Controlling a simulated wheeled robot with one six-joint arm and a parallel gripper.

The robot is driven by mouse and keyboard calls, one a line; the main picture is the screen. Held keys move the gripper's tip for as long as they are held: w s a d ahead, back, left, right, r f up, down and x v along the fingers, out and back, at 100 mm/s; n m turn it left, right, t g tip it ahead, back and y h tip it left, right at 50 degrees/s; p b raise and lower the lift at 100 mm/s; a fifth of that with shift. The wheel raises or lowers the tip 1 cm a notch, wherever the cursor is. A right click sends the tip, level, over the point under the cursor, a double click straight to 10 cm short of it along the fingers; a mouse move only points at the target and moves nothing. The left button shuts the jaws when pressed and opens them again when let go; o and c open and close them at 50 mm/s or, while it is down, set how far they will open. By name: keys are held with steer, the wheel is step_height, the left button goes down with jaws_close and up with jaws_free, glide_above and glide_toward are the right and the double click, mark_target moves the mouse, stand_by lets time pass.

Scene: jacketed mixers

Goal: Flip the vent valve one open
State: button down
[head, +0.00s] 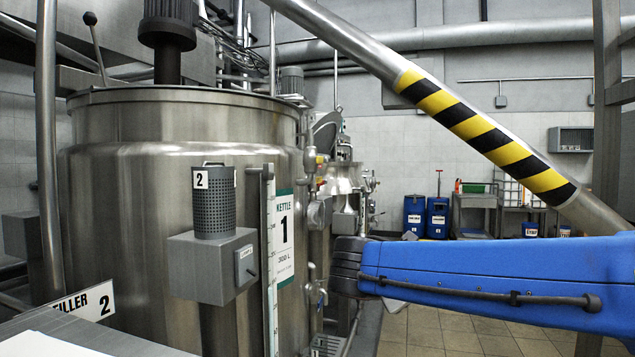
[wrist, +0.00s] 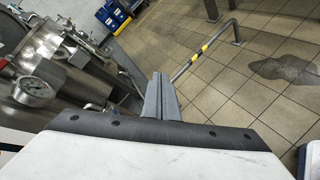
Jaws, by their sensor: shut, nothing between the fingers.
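The steel kettle marked 1 (head: 285,235) stands at the left of the head view. Small valves and fittings (head: 313,160) run down its right side, some with red and yellow parts. I cannot tell which of them is vent valve one, nor how its handle stands. My blue arm comes in from the right of the head view and hides part of what is beyond it; my fingers cannot be made out there. In the wrist view my gripper (wrist: 162,98) has its two grey fingers together and empty, apart from the steel vessel and pipework at the left.
A round gauge (wrist: 33,91) sits on the vessel in the wrist view. A slanting pipe with yellow-black stripes (head: 485,128) crosses the head view above my arm. Blue drums (head: 415,216) stand at the back. A low rail (wrist: 205,50) rises from the tiled floor, which has a wet patch (wrist: 283,69).

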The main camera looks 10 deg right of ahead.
mark_target(322, 160)
steer(key=w+a+r+n+t, duration=0.4)
steer(key=w+a+r+n, duration=0.2)
steer(key=a+r, duration=0.3)
steer(key=w+a+r+n+t+h, duration=0.1)
steer(key=w+a+r+n+t, duration=0.4)
steer(key=w+a+r, duration=0.3)
steer(key=shift+w+a+r+n, duration=0.3)
steer(key=shift+a+n, duration=0.4)
steer(key=shift+a, duration=0.4)
steer(key=w+d+r, duration=0.5)
steer(key=w+r, duration=0.1)
steer(key=w, duration=0.2)
steer(key=shift+w+r, duration=0.15)
steer(key=shift+r, duration=0.1)
